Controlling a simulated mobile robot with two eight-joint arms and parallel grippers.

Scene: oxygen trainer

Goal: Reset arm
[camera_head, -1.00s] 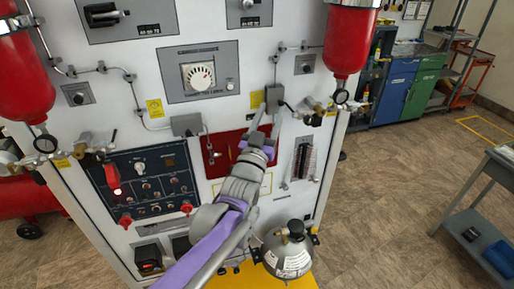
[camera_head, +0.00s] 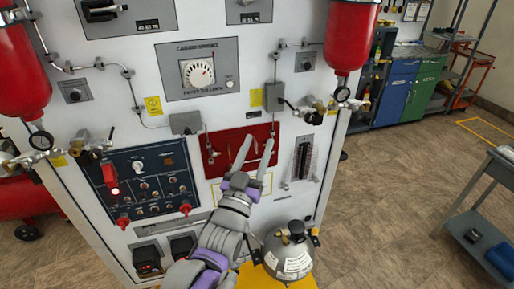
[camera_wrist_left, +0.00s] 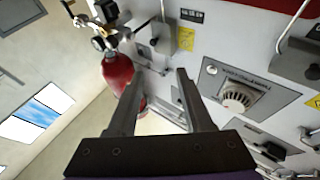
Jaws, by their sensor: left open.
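My left gripper (camera_head: 254,153) is in front of the white trainer panel (camera_head: 130,95), over the red plate (camera_head: 212,160). Its two fingers are spread apart with nothing between them. In the left wrist view the open fingers (camera_wrist_left: 157,92) point up across the panel, with the round white dial (camera_wrist_left: 237,97) to their right and a red cylinder (camera_wrist_left: 118,72) to their left. My left arm comes up from the bottom of the head view. My right gripper is not in either view.
Red cylinders (camera_head: 352,38) hang at both sides of the panel. A grey gas bottle (camera_head: 289,255) stands on a yellow base below my arm. A dark control panel (camera_head: 150,180) is at left. A grey cart (camera_head: 462,222) stands at right, with open floor between.

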